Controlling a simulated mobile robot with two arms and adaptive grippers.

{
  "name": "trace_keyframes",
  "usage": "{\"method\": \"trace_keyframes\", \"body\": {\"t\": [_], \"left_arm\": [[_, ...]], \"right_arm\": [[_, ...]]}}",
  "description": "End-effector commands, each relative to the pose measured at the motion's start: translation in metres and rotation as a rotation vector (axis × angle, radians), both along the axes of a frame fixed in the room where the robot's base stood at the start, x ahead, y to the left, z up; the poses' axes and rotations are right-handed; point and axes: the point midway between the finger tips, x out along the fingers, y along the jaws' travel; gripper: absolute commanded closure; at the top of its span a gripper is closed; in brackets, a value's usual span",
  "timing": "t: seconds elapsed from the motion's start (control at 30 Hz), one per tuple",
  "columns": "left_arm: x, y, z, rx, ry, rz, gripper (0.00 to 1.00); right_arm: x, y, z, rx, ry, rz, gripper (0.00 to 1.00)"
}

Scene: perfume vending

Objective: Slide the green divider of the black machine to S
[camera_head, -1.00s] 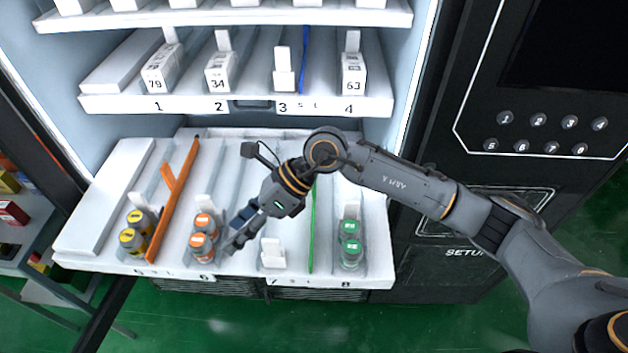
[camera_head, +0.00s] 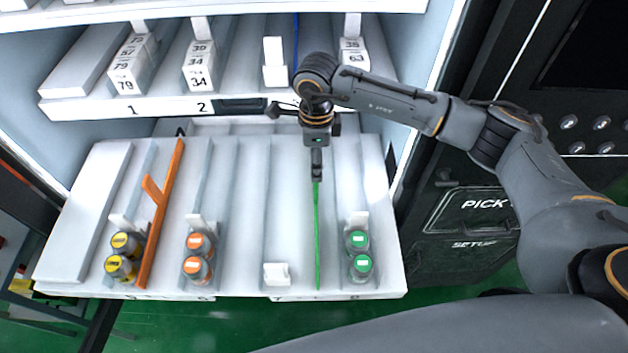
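The green divider (camera_head: 317,240) is a thin upright strip running front to back on the lower white shelf (camera_head: 240,270) of the black machine (camera_head: 462,170). It stands between the empty lane with a white pusher and the lane with green-capped bottles. My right gripper (camera_head: 317,176) is above the divider's rear end, pointing down. Its fingers look close together at the divider, but I cannot tell whether they grip it. The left gripper is not in view. The letter S on the shelf front is too small to make out.
Green-capped bottles (camera_head: 360,252) stand right of the divider. A white pusher (camera_head: 277,274) is to its left. Orange-capped bottles (camera_head: 198,258), an orange divider (camera_head: 160,215) and yellow-capped bottles (camera_head: 123,257) are further left. The upper shelf (camera_head: 160,105) holds white boxes.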

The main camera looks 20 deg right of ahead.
Motion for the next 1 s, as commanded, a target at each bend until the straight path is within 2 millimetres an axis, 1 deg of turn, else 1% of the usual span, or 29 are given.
{"method": "trace_keyframes", "body": {"t": [0.03, 0.1, 0.17, 0.23, 0.3, 0.37, 0.5, 0.6, 0.67, 0.97, 1.0], "left_arm": [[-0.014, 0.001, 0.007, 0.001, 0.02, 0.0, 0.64], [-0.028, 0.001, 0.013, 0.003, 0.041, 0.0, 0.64], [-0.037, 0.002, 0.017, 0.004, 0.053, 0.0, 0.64], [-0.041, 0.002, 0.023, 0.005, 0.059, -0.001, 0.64], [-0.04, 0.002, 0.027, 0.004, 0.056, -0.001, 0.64], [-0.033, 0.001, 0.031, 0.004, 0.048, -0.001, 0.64], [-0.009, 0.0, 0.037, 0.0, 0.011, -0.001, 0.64], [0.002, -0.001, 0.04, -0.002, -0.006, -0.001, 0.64], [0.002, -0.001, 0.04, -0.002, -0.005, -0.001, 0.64], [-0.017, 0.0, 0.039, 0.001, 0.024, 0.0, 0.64], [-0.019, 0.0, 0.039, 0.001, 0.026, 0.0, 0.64]], "right_arm": [[-0.001, 0.0, -0.007, 0.0, 0.006, -0.001, 0.43], [-0.002, 0.0, -0.023, -0.001, 0.008, -0.002, 0.43], [-0.002, 0.0, -0.036, 0.0, 0.007, -0.001, 0.43], [-0.002, 0.001, -0.051, 0.001, 0.006, -0.002, 0.43], [-0.001, 0.0, -0.066, 0.0, 0.005, -0.002, 0.43], [-0.001, 0.001, -0.077, 0.001, 0.005, -0.001, 0.43], [0.0, 0.001, -0.097, 0.002, 0.004, -0.001, 0.43], [0.0, 0.001, -0.107, 0.002, 0.002, -0.001, 0.43], [0.0, 0.001, -0.11, 0.002, 0.0, 0.0, 0.43], [0.0, 0.0, -0.113, 0.002, -0.001, 0.0, 0.43], [0.0, 0.001, -0.113, 0.002, -0.001, 0.0, 0.49]]}}
